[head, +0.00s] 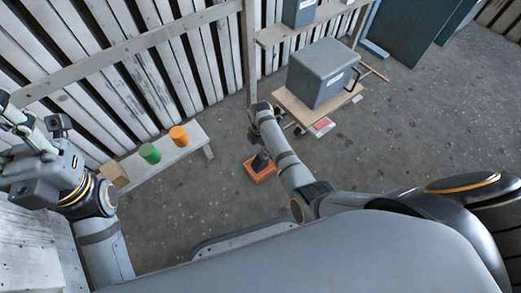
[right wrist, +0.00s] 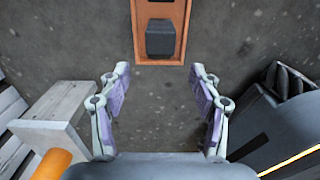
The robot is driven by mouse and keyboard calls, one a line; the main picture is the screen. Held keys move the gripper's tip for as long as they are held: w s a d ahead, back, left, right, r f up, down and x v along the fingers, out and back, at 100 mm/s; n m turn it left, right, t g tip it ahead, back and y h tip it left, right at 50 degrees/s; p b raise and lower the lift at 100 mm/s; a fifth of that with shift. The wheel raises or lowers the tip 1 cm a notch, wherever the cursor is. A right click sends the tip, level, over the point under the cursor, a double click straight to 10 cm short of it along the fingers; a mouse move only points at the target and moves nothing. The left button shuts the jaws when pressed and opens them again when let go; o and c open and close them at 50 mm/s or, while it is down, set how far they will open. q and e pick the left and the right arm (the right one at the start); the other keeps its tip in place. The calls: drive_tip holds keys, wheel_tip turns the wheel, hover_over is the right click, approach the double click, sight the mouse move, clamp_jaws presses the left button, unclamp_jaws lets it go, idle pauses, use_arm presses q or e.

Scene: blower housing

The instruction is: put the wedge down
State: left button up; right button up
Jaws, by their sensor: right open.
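A dark grey block, which seems to be the wedge (right wrist: 160,39), lies in a shallow orange tray (right wrist: 176,61) on the floor. In the head view the dark wedge (head: 260,161) and the orange tray (head: 262,177) show just left of my right forearm. My right gripper (right wrist: 160,72) is open, with nothing between its fingers. In the wrist view its fingertips stand apart from the wedge, below the tray in the picture. In the head view my right gripper (head: 262,110) is small and its fingers are unclear. My left gripper (head: 30,130) is at the far left; its jaw opening is unclear.
A low white bench (head: 185,150) carries a wooden block (head: 113,174), a green cylinder (head: 149,153) and an orange cylinder (head: 179,136). A grey box (head: 322,72) stands on a wooden cart (head: 290,103) behind my right arm. A slatted fence closes the left back. Floor at right is clear.

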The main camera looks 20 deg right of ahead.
wheel_tip(320, 180, up, 4)
drive_tip(key=shift+f+p, duration=0.15)
drive_tip(key=shift+p, duration=0.5)
